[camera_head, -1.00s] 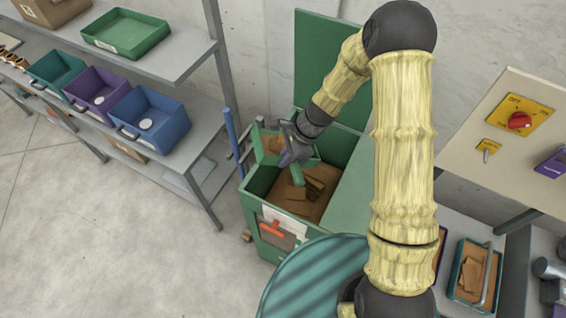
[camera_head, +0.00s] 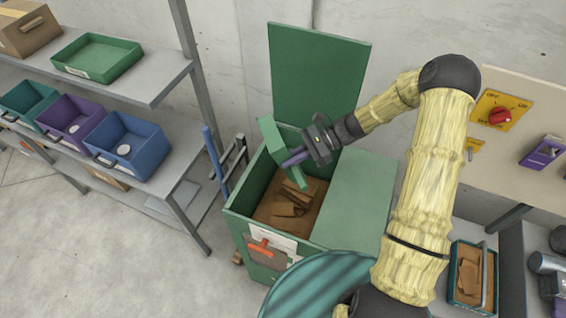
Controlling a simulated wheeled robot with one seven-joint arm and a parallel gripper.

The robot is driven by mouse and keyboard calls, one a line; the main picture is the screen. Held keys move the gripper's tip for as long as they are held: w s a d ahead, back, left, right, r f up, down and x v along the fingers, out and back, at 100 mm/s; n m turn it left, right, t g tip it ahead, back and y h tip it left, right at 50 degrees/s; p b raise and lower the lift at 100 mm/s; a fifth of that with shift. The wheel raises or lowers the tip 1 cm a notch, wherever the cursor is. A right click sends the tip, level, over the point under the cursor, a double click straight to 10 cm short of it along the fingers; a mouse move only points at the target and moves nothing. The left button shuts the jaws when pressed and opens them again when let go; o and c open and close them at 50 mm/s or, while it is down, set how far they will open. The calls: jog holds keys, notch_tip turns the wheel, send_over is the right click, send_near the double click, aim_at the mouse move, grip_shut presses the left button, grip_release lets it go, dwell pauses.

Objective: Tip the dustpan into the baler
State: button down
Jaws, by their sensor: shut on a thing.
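The green dustpan (camera_head: 270,134) is tilted steeply over the left back part of the baler's opening. My gripper (camera_head: 296,158) is shut on the dustpan and reaches in from the right; the fingers partly hide the grip. No scraps show on the visible face of the dustpan; the far face is hidden. The green baler (camera_head: 240,222) stands below with its lid (camera_head: 318,75) upright at the back. Brown cardboard scraps (camera_head: 288,205) lie inside it.
A shelf (camera_head: 165,170) with blue, purple and teal bins stands on the left. A green cover (camera_head: 355,200) closes the baler's right part. A panel with a red switch (camera_head: 500,115) and a teal bin of scraps (camera_head: 466,290) are at right.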

jog(key=shift+w+d+r+g+y, duration=0.2)
jog(key=shift+w+d+r+y, duration=0.05)
jog(key=shift+d+y, duration=0.35)
jog(key=shift+w+d+r+g+y, duration=0.2)
jog(key=shift+w+d+r+y, duration=0.05)
jog(key=shift+d+y, duration=0.3)
dwell(1.6)
jog(key=shift+s, duration=0.15)
